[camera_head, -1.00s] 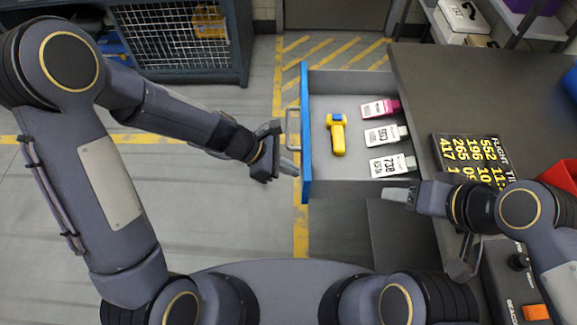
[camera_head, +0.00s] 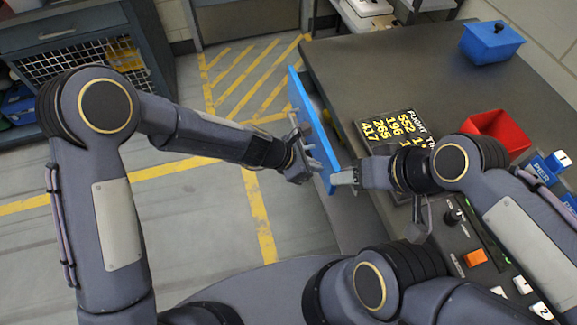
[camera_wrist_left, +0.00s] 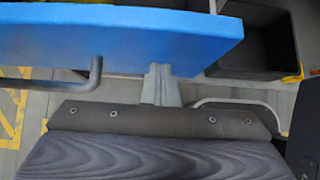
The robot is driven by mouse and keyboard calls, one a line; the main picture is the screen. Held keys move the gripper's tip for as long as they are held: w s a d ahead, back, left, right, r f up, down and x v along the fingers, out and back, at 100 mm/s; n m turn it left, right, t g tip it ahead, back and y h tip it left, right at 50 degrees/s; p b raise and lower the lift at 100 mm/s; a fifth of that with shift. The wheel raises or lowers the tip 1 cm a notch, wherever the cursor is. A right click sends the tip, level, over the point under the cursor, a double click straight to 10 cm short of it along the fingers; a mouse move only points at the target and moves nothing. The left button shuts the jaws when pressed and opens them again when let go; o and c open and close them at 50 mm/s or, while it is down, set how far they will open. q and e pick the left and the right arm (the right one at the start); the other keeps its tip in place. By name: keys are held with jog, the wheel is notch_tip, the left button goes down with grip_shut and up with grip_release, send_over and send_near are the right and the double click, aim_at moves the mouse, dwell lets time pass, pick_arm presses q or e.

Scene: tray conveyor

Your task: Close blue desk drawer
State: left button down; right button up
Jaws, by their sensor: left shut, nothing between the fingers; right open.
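The blue desk drawer front (camera_head: 312,125) stands a short way out from the dark desk in the head view, so the drawer is partly open. Little of its inside shows; a bit of yellow is visible behind the front. My left gripper (camera_head: 312,170) is shut and empty at the outer face of the drawer front, near its grey handle. In the left wrist view the blue front (camera_wrist_left: 120,35) fills the top, and the left fingers (camera_wrist_left: 160,84) reach to its lower edge; contact is unclear. My right gripper (camera_head: 340,178) is open beside the drawer's near end.
The desk top (camera_head: 385,70) carries a flight board (camera_head: 390,128), a red bin (camera_head: 497,132) and a blue bin (camera_head: 490,42). A control panel with an orange button (camera_head: 476,258) is at the lower right. Open floor lies left of the drawer.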

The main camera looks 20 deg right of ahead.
aim_at(336, 159)
pick_arm(q)
jog(key=d+p, duration=0.1)
jog(key=d, duration=0.4)
jog(key=shift+d+p, duration=0.4)
jog(key=shift+d+r, duration=0.1)
pick_arm(e)
notch_tip(336, 159, up, 3)
jog(key=shift+a+f, duration=0.15)
jog(key=shift+f, duration=0.05)
pick_arm(q)
jog(key=shift+d, duration=0.1)
